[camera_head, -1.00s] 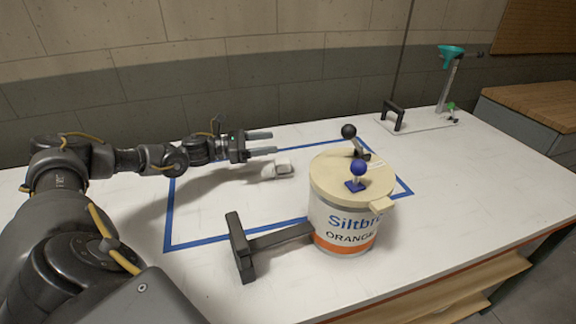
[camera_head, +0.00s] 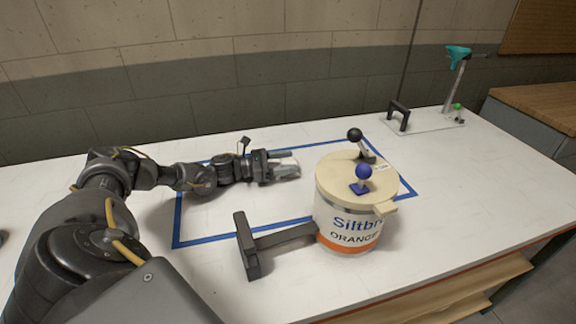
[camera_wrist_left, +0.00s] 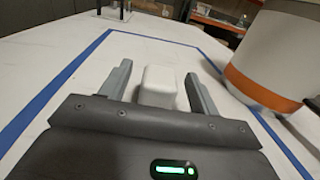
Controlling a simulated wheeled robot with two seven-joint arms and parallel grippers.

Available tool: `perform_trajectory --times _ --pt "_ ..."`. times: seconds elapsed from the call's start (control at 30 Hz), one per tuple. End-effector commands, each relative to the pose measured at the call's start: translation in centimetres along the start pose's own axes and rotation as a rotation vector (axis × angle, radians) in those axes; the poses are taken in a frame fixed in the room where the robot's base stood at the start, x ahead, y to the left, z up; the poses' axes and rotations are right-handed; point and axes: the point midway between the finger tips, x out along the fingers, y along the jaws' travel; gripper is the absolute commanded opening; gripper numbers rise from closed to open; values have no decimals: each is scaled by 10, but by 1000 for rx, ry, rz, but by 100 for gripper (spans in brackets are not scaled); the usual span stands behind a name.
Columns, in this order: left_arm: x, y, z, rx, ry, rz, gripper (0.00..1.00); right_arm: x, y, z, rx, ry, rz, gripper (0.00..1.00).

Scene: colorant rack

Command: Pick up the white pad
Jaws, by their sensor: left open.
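The white pad (camera_wrist_left: 158,86) is a small white block on the table, seen in the left wrist view between the two fingers of my left gripper (camera_wrist_left: 160,85). In the head view my left gripper (camera_head: 287,163) is low over the table inside the blue outline, and its fingers largely hide the pad there. The jaws are open, with a finger on each side of the pad. A gap shows on the right side; whether the left finger touches it I cannot tell. My right gripper is not in view.
A white and orange can (camera_head: 348,228) with a cream lid stands right of my left gripper. A dark handle (camera_head: 247,245) extends from it to the left. Blue tape (camera_head: 190,241) outlines an area on the white table. A teal-topped stand (camera_head: 456,80) is at the back right.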

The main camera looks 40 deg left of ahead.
Motion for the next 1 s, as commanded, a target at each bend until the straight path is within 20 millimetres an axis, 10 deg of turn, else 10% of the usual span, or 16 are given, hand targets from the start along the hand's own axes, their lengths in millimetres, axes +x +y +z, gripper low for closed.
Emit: perform_trajectory --times 0.47,0.83,1.0 --pt "28 0 0 0 1 1 62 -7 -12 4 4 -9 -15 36" --pt "27 0 0 0 0 1 15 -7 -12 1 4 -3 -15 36" --pt "27 0 0 0 0 1 14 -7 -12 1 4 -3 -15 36"
